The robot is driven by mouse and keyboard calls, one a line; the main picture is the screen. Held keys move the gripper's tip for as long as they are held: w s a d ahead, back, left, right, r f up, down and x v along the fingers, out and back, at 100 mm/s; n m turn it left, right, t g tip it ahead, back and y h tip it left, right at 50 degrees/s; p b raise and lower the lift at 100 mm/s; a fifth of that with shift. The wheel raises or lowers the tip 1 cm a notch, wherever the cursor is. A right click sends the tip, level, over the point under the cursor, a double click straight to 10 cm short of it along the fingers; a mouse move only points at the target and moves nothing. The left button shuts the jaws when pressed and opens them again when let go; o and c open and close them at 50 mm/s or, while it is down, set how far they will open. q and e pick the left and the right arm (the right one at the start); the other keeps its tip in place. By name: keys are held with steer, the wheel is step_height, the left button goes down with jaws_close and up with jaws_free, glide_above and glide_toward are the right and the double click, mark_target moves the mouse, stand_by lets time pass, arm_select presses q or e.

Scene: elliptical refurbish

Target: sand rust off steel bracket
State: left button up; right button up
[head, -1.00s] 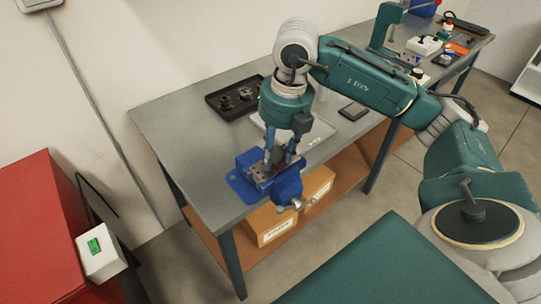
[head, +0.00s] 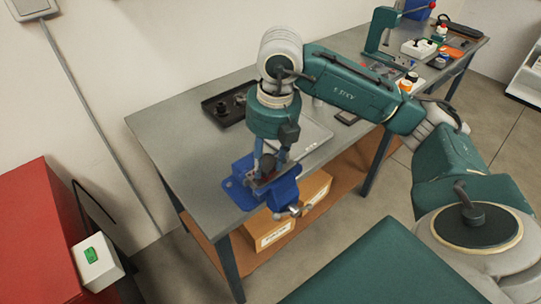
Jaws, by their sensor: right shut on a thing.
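A blue bench vise (head: 284,191) sits at the front left corner of the grey workbench. My right gripper (head: 268,172) points down right over the vise jaws. Its fingers are shut on a small dark thing (head: 268,163), mostly hidden between them; I cannot tell exactly what it is. The steel bracket cannot be made out clearly; the fingers and the held thing cover the space at the jaws. I cannot tell whether the held thing touches anything in the vise. My left gripper is not in view.
A black tray (head: 226,121) with dark parts lies behind the arm on the workbench (head: 187,126). A pale flat sheet (head: 318,137) lies right of the gripper. Cardboard boxes (head: 270,232) stand on the lower shelf. A red cabinet (head: 28,230) stands at left. The bench's left part is clear.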

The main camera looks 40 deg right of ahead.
steer(key=shift+a, duration=0.15)
steer(key=shift+r, duration=0.1)
steer(key=shift+r+p, duration=2.15)
steer(key=shift+r, duration=0.7)
steer(key=shift+r, duration=0.1)
step_height(320, 180, up, 3)
steer(key=shift+f+p, duration=0.1)
steer(key=shift+p, duration=1)
steer(key=shift+f, duration=0.1)
steer(key=shift+g+h, duration=0.3)
steer(key=shift+h, duration=0.2)
steer(key=shift+a+f+b, duration=0.15)
steer(key=shift+f+b, duration=2.35)
steer(key=shift+f, duration=1.2)
